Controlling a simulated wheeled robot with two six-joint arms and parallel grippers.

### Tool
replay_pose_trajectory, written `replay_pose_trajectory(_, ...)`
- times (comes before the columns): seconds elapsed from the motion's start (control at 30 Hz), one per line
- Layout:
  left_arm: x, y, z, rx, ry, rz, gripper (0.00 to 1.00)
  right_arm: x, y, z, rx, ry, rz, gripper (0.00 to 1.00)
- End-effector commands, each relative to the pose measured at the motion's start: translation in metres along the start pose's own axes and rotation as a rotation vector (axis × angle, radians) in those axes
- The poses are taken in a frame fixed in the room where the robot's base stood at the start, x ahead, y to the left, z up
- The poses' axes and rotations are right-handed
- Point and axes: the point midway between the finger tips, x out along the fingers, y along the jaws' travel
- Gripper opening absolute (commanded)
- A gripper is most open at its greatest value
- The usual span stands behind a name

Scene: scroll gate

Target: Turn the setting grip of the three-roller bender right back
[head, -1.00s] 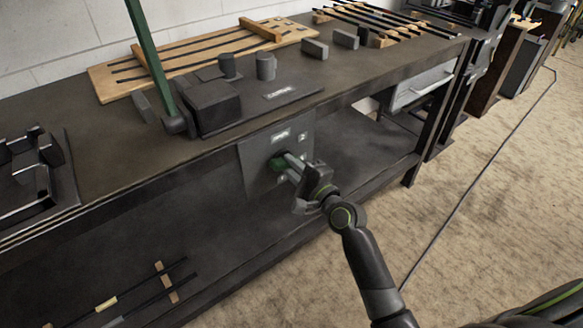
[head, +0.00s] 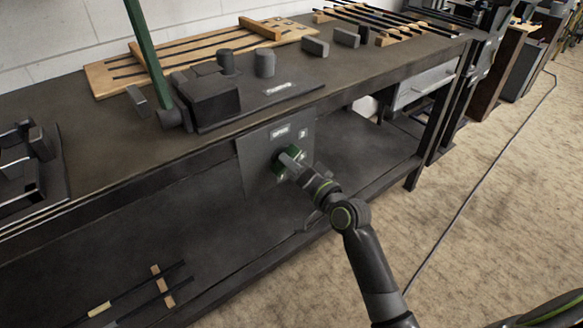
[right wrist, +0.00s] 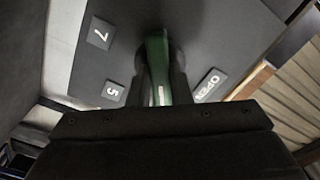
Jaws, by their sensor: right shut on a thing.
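The three-roller bender (head: 212,103) stands on the bench, with upright dark rollers and a long green lever (head: 148,50). Its grey panel (head: 255,160) hangs on the bench front. The green setting grip (head: 280,158) sits on this panel, partly hidden by my right gripper (head: 288,161). In the right wrist view the green grip (right wrist: 157,62) stands between the two dark fingers, which are shut on it. Labels on the panel read "7" (right wrist: 99,34), "5" (right wrist: 113,91) and "OPEN" (right wrist: 208,84). My left gripper is not in view.
The dark bench (head: 100,160) carries a wooden board (head: 110,75) with rods at the back and small blocks (head: 315,46). A black fixture (head: 30,165) stands at the left. Rods lie on the lower shelf (head: 215,265).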

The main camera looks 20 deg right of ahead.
Motion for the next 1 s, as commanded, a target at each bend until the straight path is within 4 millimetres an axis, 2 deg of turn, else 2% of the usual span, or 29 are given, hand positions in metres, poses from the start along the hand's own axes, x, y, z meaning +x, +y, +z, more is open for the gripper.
replay_pose_trajectory(0.6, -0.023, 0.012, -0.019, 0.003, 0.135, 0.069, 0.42, -0.001, 0.003, 0.003, -0.580, -0.003, 0.002, 0.00)
replay_pose_trajectory(1.0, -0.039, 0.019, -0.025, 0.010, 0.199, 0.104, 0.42, 0.000, 0.002, 0.002, -0.845, -0.004, 0.002, 0.00)
